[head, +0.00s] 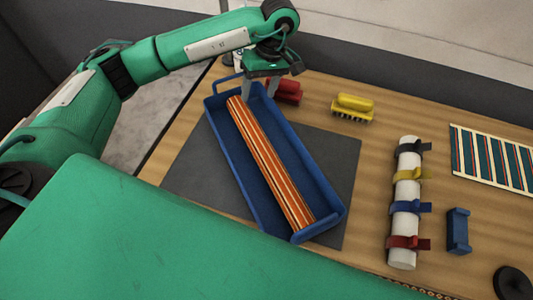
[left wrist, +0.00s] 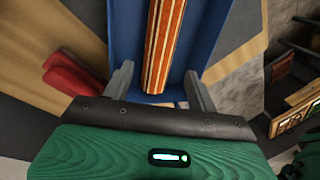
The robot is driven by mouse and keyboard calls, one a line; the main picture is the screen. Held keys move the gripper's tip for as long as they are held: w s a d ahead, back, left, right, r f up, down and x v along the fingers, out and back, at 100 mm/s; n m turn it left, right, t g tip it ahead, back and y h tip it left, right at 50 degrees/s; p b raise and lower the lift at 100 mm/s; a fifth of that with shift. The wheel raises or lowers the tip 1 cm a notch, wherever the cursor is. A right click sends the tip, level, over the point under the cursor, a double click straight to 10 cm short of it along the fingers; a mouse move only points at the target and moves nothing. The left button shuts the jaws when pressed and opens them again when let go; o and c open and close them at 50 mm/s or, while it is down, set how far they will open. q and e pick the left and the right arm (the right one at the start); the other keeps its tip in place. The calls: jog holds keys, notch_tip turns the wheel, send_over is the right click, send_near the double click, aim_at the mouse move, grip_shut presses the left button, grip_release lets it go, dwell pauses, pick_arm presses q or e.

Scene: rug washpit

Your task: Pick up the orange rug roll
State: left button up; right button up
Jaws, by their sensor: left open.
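The orange rug roll (head: 268,160) has white and dark stripes and lies lengthwise in a blue tray (head: 323,193). In the left wrist view the near end of the roll (left wrist: 163,50) lies between the two finger lines, with the blue tray (left wrist: 208,28) around it. My left gripper (head: 260,90) is open over the far end of the tray, close to the roll's far end. In the left wrist view its fingers (left wrist: 158,88) stand apart on either side of the roll's end. I cannot tell whether they touch it. My right gripper does not show.
A red brush (head: 285,91) stands just beside the tray's far end, and a yellow brush (head: 352,106) is further right. A white roll (head: 407,190) with coloured clips, a blue block (head: 458,231) and a striped rug (head: 492,158) lie to the right. A grey mat (head: 195,165) is under the tray.

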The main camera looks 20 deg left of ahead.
aim_at(252, 121)
pick_arm(q)
jog(key=x, duration=0.7)
jog(key=shift+s+f+p, duration=0.15)
jog(key=shift+f+p, duration=0.15)
jog(key=shift+s+f+p, duration=0.1)
jog(key=shift+f+p, duration=0.2)
jog(key=shift+f, duration=0.05)
jog(key=p+x, duration=0.1)
jog(key=x, duration=0.2)
jog(key=shift+s+f+p, duration=0.25)
jog(key=shift+f+p, duration=0.1)
jog(key=shift+p, duration=0.05)
jog(key=shift+f, duration=0.4)
jog(key=c, duration=1)
jog(key=shift+r, duration=0.1)
